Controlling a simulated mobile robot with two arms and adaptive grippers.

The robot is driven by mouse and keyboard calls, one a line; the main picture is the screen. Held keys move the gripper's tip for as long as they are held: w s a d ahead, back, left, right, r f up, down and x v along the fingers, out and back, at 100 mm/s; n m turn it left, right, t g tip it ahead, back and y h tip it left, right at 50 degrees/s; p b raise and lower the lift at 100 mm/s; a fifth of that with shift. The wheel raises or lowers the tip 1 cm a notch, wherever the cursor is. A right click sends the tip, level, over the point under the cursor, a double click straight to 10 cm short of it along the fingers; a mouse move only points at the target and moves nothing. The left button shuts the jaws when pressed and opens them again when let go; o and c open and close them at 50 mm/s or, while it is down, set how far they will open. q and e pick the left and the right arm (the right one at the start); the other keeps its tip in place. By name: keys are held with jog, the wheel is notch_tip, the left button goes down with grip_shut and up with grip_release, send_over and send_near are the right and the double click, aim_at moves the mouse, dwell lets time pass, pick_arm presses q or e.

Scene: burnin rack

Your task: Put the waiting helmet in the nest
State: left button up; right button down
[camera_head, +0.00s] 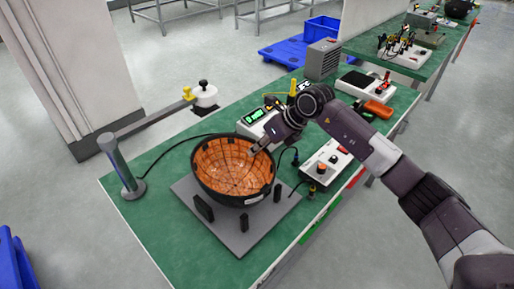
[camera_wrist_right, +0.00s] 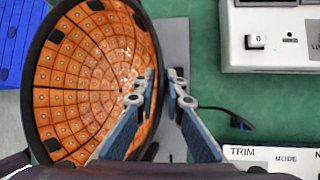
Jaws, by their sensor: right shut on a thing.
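The helmet (camera_head: 228,168) is a black bowl, open side up, lined with orange tiles. It also fills the left of the right wrist view (camera_wrist_right: 85,75). The nest (camera_head: 238,243) is a grey square plate with black upright posts on the green bench. The helmet is over the plate, among the posts; I cannot tell whether it rests on them or hangs just above. My right gripper (camera_head: 256,150) is shut on the helmet's right rim, one finger inside and one outside, as the right wrist view (camera_wrist_right: 165,88) shows. My left gripper is out of view.
A white control box (camera_head: 325,165) with knobs stands right of the nest, and a green-display unit (camera_head: 255,118) behind it. Black cables lie close by. The near bench corner is clear.

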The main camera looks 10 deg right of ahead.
jog(key=shift+f+b, duration=0.55)
jog(key=shift+b, duration=0.05)
jog(key=c, duration=2)
grip_release()
jog(key=shift+r, duration=0.1)
jog(key=shift+r+p, duration=0.3)
jog(key=shift+p, duration=0.1)
jog(key=shift+r+p, duration=0.45)
jog(key=shift+r, duration=0.05)
jog(key=shift+s+b+v, duration=0.2)
jog(key=shift+b+v, duration=1.35)
jog(key=shift+v, duration=4.2)
jog(key=shift+d+f, duration=0.1)
jog(key=shift+f, duration=0.05)
